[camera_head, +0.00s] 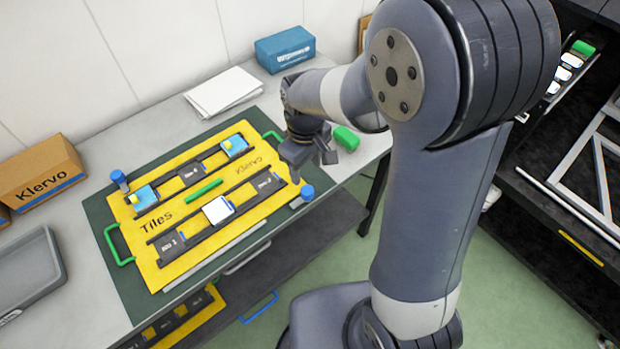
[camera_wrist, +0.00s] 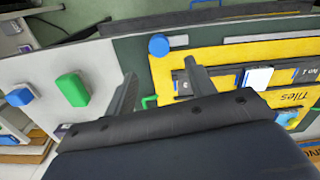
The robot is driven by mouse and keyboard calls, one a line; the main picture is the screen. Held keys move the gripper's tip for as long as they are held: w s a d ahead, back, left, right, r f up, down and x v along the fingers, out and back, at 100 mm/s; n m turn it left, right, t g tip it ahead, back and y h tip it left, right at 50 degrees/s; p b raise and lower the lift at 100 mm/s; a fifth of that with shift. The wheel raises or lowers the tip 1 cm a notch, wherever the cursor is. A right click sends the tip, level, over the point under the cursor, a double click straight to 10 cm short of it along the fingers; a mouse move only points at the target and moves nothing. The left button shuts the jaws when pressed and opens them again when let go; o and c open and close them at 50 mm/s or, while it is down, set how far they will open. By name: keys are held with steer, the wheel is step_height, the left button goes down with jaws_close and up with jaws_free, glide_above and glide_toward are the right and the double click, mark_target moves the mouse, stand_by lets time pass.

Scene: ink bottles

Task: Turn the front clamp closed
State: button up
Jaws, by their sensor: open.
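The front clamp, with a round blue knob (camera_head: 307,192), stands at the near right corner of the yellow tile board (camera_head: 160,277). A short grey bar shows beside the knob; I cannot tell whether it presses on the board. The knob also shows in the wrist view (camera_wrist: 159,46), beyond my fingers. A second blue-knobbed clamp (camera_head: 119,177) stands at the board's far left corner. My gripper (camera_head: 308,163) is open and empty, above the board's right end, a little behind the front clamp and apart from it. Its two fingers also show spread in the wrist view (camera_wrist: 161,85).
A green block (camera_head: 346,138) lies on the table right of my gripper. Green handles (camera_head: 118,247) stick up at the board's ends. A blue box (camera_head: 285,49), papers (camera_head: 222,91), a Klervo carton (camera_head: 42,172) and a grey tray (camera_head: 30,270) are around the table.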

mark_target(307, 189)
step_height(307, 189, down, 9)
steer(key=shift+r, duration=0.15)
stand_by(0.4)
steer(key=c, duration=1)
steer(key=shift+o, duration=0.2)
